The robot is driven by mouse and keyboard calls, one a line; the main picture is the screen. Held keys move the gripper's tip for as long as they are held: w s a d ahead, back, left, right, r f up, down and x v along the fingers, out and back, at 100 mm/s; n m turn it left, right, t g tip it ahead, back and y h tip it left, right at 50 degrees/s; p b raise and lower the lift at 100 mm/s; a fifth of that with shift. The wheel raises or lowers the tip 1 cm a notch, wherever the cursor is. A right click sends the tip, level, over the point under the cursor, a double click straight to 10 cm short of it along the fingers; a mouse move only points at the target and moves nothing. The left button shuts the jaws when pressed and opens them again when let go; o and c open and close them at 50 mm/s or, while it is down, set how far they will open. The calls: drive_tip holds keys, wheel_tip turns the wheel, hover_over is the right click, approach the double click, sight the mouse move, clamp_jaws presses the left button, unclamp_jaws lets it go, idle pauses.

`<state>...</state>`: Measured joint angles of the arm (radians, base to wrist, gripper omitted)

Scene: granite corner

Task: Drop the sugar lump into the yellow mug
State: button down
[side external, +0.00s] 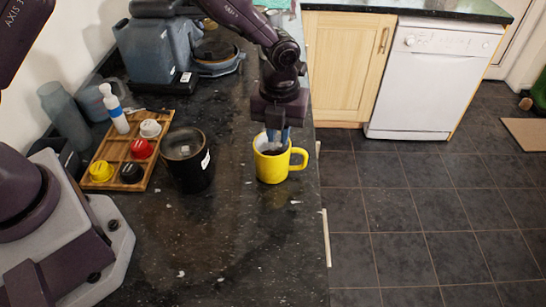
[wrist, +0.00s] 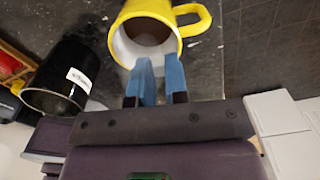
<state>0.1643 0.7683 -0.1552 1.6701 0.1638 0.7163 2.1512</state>
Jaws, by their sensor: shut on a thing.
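The yellow mug (side external: 270,168) stands upright near the counter's right edge, its handle to the right. In the wrist view the mug (wrist: 196,52) shows a white inside with dark brown contents. My gripper (side external: 277,138) points down at the mug's mouth, its blue fingertips at about rim height. In the wrist view the blue fingers (wrist: 159,66) reach over the mug's near rim with a narrow gap between them. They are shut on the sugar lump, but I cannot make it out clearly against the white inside.
A black canister (side external: 188,165) with a white label stands left of the mug. A wooden tray (side external: 111,146) with several coloured cups and a bottle (side external: 116,108) lies farther left. The dark counter in front of the mug is mostly clear. The counter's right edge is close.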

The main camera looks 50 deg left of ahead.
drive_tip(key=shift+f, duration=0.5)
drive_tip(key=c, duration=1.1)
unclamp_jaws()
drive_tip(key=shift+o, duration=0.2)
wheel_tip(320, 180, up, 13)
